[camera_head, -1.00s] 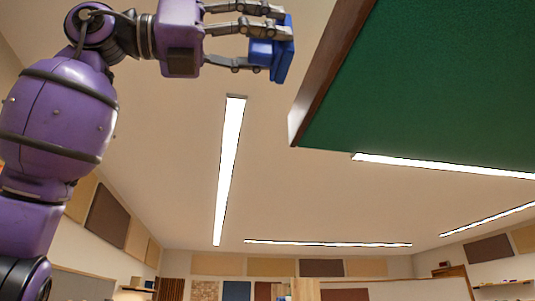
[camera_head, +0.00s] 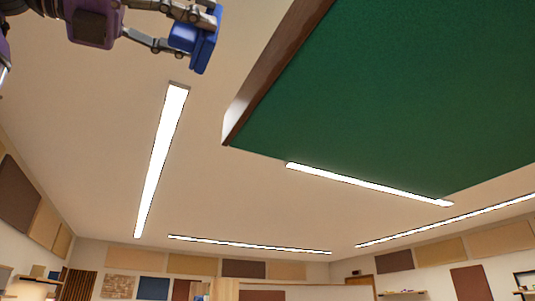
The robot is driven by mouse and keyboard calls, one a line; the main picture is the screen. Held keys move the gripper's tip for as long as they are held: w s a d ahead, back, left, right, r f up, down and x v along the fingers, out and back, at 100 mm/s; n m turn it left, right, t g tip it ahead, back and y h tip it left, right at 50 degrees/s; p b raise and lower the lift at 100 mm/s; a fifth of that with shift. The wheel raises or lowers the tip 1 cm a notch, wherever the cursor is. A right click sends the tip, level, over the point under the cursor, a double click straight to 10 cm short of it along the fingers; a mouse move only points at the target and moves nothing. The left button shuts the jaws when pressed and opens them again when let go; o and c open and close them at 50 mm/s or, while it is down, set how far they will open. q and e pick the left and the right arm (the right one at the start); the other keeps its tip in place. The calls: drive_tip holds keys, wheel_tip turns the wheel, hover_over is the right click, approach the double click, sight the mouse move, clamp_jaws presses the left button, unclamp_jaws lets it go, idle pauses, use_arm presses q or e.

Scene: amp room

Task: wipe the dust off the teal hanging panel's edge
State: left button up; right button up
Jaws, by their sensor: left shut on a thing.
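The teal hanging panel (camera_head: 400,85) fills the upper right of the head view, its green underside facing down. Its brown edge (camera_head: 272,72) runs from the near left corner up to the top of the picture. I cannot make out dust on it. My left gripper (camera_head: 184,28) is at the top, left of the panel, with its fingers shut on a blue block-like wiper (camera_head: 207,42). A gap of ceiling shows between the wiper and the brown edge in the picture, so they look apart. My right gripper is not in view.
Light strips (camera_head: 161,160) run along the pale ceiling (camera_head: 90,130). Wall panels (camera_head: 243,268) and shelves (camera_head: 40,280) are low and far off. The space left of and below the panel looks clear.

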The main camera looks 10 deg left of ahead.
sight(266, 59)
use_arm(q)
drive_tip(key=shift+d, duration=0.1)
idle(0.4)
drive_tip(key=shift+f+x, duration=0.2)
drive_tip(key=shift+x, duration=1.5)
drive_tip(key=shift+f+x, duration=0.2)
drive_tip(key=shift+x, duration=1.5)
drive_tip(key=shift+x, duration=1.1)
drive_tip(key=shift+f, duration=0.2)
drive_tip(key=shift+s+d, duration=0.45)
drive_tip(key=shift+s, duration=0.4)
drive_tip(key=shift+s+d, duration=0.45)
drive_tip(key=shift+s, duration=0.4)
drive_tip(key=shift+d, duration=0.15)
drive_tip(key=shift+w, duration=0.15)
drive_tip(key=shift+w+a, duration=0.55)
drive_tip(key=shift+w, duration=0.3)
drive_tip(key=shift+w+a, duration=0.55)
drive_tip(key=shift+w, duration=0.3)
